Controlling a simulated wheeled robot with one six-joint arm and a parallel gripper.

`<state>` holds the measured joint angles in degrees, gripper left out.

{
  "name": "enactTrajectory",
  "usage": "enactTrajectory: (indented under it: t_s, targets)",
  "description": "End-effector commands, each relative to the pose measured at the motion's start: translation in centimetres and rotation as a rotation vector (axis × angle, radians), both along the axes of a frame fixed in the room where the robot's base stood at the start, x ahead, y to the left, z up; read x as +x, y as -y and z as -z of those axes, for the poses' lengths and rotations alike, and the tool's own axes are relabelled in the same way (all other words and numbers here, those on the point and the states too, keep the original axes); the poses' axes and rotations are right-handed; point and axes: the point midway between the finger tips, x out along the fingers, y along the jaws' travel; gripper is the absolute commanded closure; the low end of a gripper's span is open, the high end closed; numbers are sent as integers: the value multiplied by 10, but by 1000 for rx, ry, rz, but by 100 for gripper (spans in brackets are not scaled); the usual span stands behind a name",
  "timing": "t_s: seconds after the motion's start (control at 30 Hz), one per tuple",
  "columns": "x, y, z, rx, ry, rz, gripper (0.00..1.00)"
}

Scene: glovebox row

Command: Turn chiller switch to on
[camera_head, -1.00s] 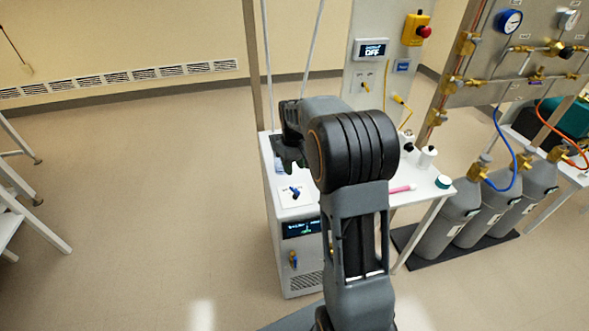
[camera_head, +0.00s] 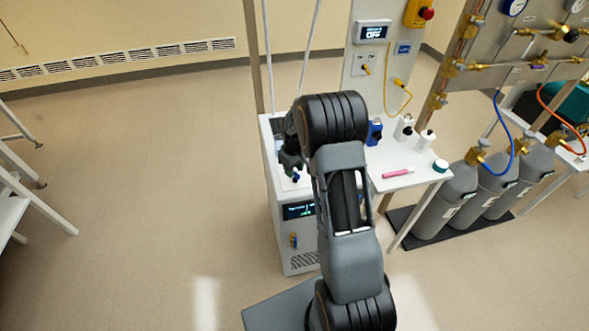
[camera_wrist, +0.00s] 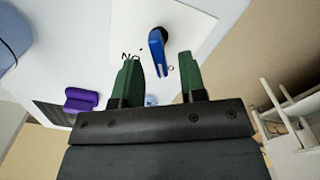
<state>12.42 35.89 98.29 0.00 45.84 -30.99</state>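The chiller (camera_head: 278,242) is a white cabinet with a dark display on its front. A blue lever switch (camera_head: 296,178) stands on its top, mostly covered by my gripper (camera_head: 290,160) in the head view. In the wrist view the blue lever (camera_wrist: 156,48) rises from a dark round base on a white label plate (camera_wrist: 187,22). Lettering beside it is partly hidden by the fingers. My gripper (camera_wrist: 160,57) is open, with one green finger on each side of the lever's free end. I see no clear contact, and cannot tell whether the lever lies at finger depth.
A white bench (camera_head: 410,178) with bottles and a pink item adjoins the chiller on the right. A wall panel screen (camera_head: 372,32) reads OFF. Grey gas cylinders (camera_head: 447,205) stand further right. The floor (camera_head: 130,180) to the left is clear.

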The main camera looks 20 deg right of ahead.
Motion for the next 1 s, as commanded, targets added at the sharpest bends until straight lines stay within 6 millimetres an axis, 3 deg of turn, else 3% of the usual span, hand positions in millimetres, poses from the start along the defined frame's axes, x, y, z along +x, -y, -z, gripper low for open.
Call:
enactTrajectory:
  t_s: [0.5, 0.9, 1.0]
  targets:
    - [0, 0, 11, 0, 0, 0, 63]
    - [0, 0, 11, 0, 0, 0, 100]
    - [0, 0, 11, 0, 0, 0, 100]
